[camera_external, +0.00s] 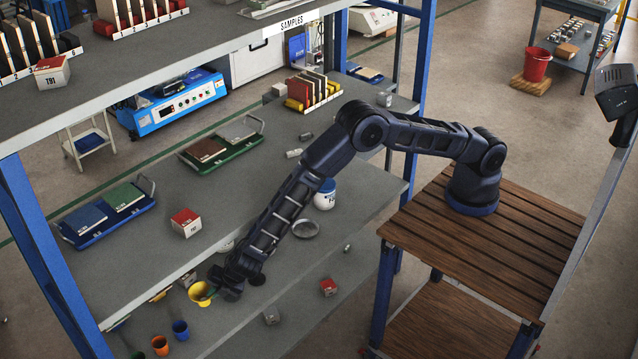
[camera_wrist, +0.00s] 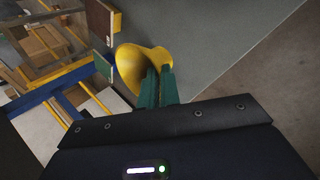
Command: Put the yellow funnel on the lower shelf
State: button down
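The yellow funnel (camera_external: 200,293) is at the tip of my gripper (camera_external: 226,284) in the external view, its wide mouth facing left and up. In the wrist view the funnel (camera_wrist: 140,65) shows at the green fingers (camera_wrist: 156,88), which are close together on its narrow part. The gripper is shut on it. The lower shelf (camera_external: 295,275) is the grey board below and in front of the middle shelf (camera_external: 260,190). The funnel appears over the left part of the lower shelf; its exact height, and whether it touches the board, cannot be told.
An orange cup (camera_external: 160,345) and a blue cup (camera_external: 180,329) stand on the lower shelf, left of the gripper. A grey block (camera_external: 271,316) and a red-and-white box (camera_external: 328,287) sit to the right. The middle shelf's front edge is close to the gripper.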

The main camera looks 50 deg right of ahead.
jog(key=shift+w+d+f, duration=0.1)
jog(key=shift+w+f, duration=0.15)
jog(key=shift+f, duration=4)
jog(key=shift+f, duration=0.15)
jog(key=c, duration=1.6)
grip_release()
jog(key=shift+r, duration=0.25)
jog(key=v, duration=1.2)
jog(key=shift+f, duration=0.1)
